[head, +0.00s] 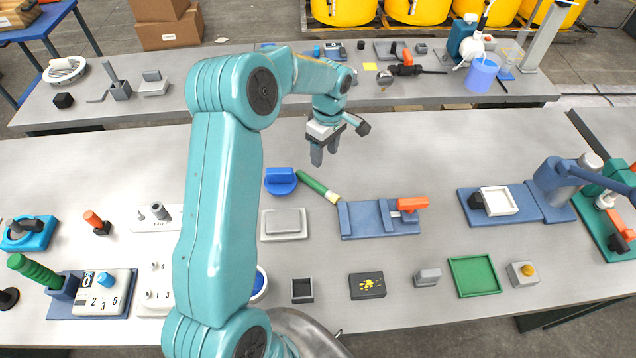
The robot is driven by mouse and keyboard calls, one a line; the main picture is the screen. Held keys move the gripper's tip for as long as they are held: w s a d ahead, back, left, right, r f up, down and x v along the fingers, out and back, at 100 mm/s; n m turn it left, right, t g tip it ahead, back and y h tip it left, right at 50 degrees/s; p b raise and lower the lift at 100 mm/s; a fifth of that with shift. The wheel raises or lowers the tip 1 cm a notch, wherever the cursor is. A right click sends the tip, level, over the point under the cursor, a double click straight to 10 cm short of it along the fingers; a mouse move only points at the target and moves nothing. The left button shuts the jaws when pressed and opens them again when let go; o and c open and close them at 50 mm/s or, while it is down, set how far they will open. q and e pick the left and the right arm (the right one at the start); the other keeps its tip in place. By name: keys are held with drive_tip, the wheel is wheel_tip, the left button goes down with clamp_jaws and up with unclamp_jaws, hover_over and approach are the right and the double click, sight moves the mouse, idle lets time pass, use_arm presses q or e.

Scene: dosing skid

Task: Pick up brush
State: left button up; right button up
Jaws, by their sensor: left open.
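The brush (318,187) lies on the near grey table, slanting from upper left to lower right. It has a green handle and a pale, cream-coloured end at the lower right. My left gripper (325,156) points down above the table, with its two dark fingers apart and nothing between them. In the picture it is just above the brush's upper-left end, apart from it. My right gripper is not in view.
A blue block (281,180) sits just left of the brush's handle. A blue fixture with an orange handle (412,204) is close to its pale end. A grey plate (284,223) lies below. The tabletop right of my gripper is clear.

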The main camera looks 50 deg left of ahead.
use_arm(q)
hover_over(320, 186)
drive_tip(key=w, duration=0.1)
drive_tip(key=f, duration=0.5)
drive_tip(key=shift+w+a+f+p, duration=0.15)
drive_tip(key=shift+a+f+p, duration=0.05)
drive_tip(key=shift+f+p, duration=0.2)
drive_tip(key=shift+d+f, duration=0.15)
drive_tip(key=shift+f, duration=0.35)
drive_tip(key=f+p, duration=0.1)
drive_tip(key=f, duration=0.1)
drive_tip(key=s+f+p, duration=0.1)
drive_tip(key=f, duration=0.1)
drive_tip(key=shift+s+f, duration=0.1)
drive_tip(key=shift+f, duration=0.55)
clamp_jaws()
